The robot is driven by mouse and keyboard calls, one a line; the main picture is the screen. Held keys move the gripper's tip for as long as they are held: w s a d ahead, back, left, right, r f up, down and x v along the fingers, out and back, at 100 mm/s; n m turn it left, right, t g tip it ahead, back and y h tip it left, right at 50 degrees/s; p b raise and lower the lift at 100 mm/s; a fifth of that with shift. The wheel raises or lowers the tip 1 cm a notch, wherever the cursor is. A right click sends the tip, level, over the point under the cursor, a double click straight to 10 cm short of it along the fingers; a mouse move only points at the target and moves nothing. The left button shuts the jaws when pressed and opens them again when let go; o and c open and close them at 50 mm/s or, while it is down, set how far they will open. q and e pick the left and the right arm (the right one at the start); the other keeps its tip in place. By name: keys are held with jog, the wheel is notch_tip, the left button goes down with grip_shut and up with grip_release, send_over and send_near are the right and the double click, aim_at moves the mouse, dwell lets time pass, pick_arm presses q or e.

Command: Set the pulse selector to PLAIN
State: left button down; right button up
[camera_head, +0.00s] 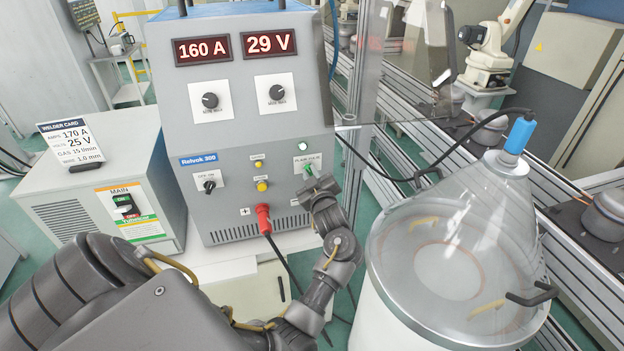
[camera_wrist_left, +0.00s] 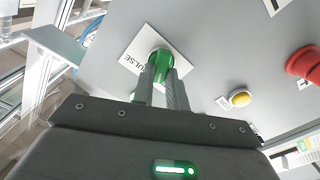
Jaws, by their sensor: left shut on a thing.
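The welder (camera_head: 240,110) stands in the middle of the head view, its displays reading 160 A and 29 V. The pulse selector (camera_head: 309,171) is a small green knob on a white label marked PLAIN and PULSE, at the lower right of the panel. My left gripper (camera_head: 313,184) reaches it from below and partly hides it. In the left wrist view the two fingers (camera_wrist_left: 165,88) are shut on the green knob (camera_wrist_left: 160,57), and PULSE shows on the label beside it. Which way the knob points is hard to tell. My right gripper is not in view.
A red plug (camera_head: 263,218) with a black cable sits left of my left gripper. A yellow button (camera_head: 262,186) and an OFF/ON knob (camera_head: 209,186) are farther left. A clear cone-shaped cover (camera_head: 455,240) with a blue top stands close on the right. The MAIN switch box (camera_head: 128,210) is at left.

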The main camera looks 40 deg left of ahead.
pick_arm(q)
jog(key=shift+a+r+n, duration=0.1)
jog(key=shift+n, duration=0.2)
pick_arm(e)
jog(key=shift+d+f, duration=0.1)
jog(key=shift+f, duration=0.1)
pick_arm(q)
jog(key=c, duration=1.4)
grip_release()
jog(key=shift+s, duration=0.1)
